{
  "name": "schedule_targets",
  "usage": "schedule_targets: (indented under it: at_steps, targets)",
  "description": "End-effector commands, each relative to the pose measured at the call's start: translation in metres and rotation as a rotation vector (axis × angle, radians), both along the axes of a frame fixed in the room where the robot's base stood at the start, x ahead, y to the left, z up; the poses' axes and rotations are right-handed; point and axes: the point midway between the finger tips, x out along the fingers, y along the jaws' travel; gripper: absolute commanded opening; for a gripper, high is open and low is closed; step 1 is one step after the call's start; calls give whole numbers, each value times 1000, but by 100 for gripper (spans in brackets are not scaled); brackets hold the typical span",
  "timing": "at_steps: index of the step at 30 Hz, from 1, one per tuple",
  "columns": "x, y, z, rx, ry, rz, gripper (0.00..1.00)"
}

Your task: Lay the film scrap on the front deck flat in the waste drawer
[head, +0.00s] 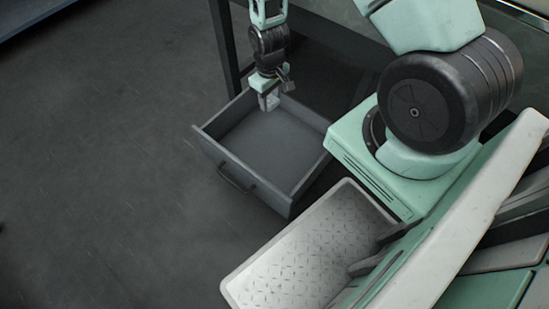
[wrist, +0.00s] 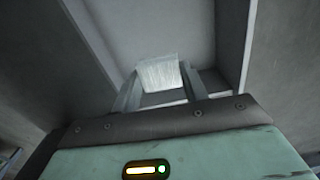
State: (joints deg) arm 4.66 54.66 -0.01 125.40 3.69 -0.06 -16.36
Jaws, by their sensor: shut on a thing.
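The waste drawer (head: 250,145) is a grey open-topped drawer, pulled out below the machine, with a handle on its front. My gripper (head: 269,103) points down over the drawer's back left part in the head view. In the wrist view my gripper (wrist: 160,92) is shut on the film scrap (wrist: 158,72), a pale, translucent, streaked piece that shows between and beyond the fingertips. The drawer's floor and walls lie behind it in that view. The scrap cannot be made out in the head view. I cannot tell whether it touches the drawer floor.
A pale tray (head: 300,262) with a patterned floor is on my own base, close to the drawer's right front. The machine's dark leg (head: 225,45) rises behind the drawer's left side. Open dark floor (head: 100,150) lies to the left.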

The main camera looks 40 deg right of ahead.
Motion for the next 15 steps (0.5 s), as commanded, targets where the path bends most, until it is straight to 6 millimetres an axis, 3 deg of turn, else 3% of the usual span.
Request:
schedule_targets:
  at_steps: [1, 6, 12, 15]
  targets:
    - [-1, -1, -34, 0, 0, 5, 23]
    - [-4, -6, -90, 1, 2, 24, 23]
    - [-6, -9, -137, 0, 0, 43, 23]
    - [-7, -10, -149, 1, 0, 49, 23]
